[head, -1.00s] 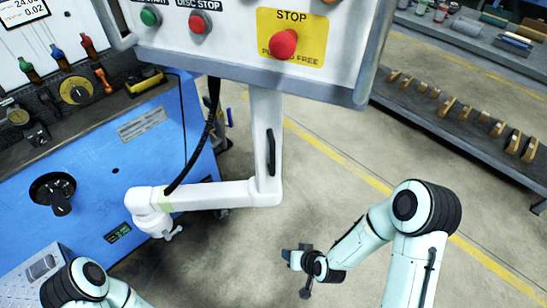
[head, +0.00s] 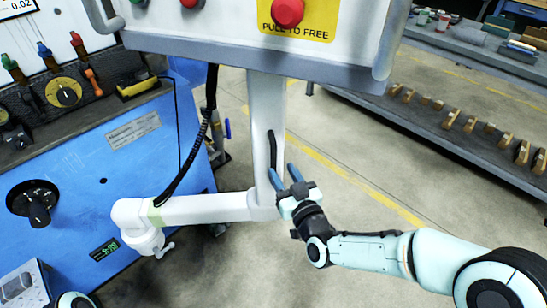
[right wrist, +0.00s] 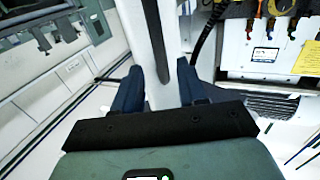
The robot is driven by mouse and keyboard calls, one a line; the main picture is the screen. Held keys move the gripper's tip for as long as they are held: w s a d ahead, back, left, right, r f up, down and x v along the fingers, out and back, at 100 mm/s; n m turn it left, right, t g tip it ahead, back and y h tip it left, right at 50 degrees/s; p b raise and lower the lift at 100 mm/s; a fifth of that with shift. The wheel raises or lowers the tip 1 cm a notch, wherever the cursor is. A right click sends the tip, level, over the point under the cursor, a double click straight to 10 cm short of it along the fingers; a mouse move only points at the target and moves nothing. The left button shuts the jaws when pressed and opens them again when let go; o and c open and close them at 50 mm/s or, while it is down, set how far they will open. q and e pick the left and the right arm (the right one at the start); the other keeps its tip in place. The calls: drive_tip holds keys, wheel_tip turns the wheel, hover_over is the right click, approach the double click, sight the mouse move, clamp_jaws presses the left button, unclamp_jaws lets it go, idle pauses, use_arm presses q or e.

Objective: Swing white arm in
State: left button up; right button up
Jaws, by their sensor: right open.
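The white arm (head: 205,209) runs level from a joint on the blue machine to a vertical white post (head: 264,105) that carries the control panel. A black handle (head: 272,148) is fixed on the post. My right gripper (head: 284,174) is open just below the handle, with its blue fingers pointing up toward it. In the right wrist view, the white post (right wrist: 141,40) and its black handle (right wrist: 156,45) lie between the open fingers (right wrist: 160,80). I cannot tell whether the fingers touch them. My left gripper is not in view.
The blue machine (head: 95,185) stands at left with knobs and coloured levers. The control panel (head: 220,45) hangs at the top, with a red stop button (head: 287,12). A grey workbench (head: 470,155) with several tan parts is at right. Open floor lies between them.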

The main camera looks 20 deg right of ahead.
sight(275, 160)
drive_tip(key=w, duration=0.4)
drive_tip(key=w+a, duration=0.1)
drive_tip(key=w, duration=0.1)
drive_tip(key=shift+w, duration=0.35)
clamp_jaws()
